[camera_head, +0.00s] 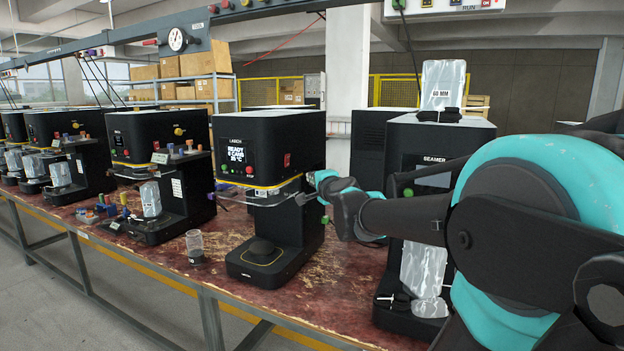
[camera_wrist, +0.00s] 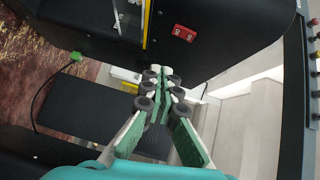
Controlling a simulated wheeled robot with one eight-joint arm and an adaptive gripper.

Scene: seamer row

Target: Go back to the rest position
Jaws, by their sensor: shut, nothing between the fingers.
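My gripper (camera_wrist: 163,80) is shut, its green-padded fingers together with nothing between them. In the head view my teal and black arm reaches in from the right, and its end lies beside the right side of the machine marked LABEOX (camera_head: 270,148). The gripper itself is small and hard to make out there. In the wrist view the fingers point past a black housing with a red switch (camera_wrist: 184,33). I cannot tell whether the fingers touch it.
The seamer (camera_head: 420,165) stands behind my arm, with a wrapped block marked 60 MM (camera_head: 443,85) on top. A clear cup (camera_head: 194,245) stands on the worn red bench (camera_head: 330,300). More black machines (camera_head: 158,150) line the left. Bench front is partly clear.

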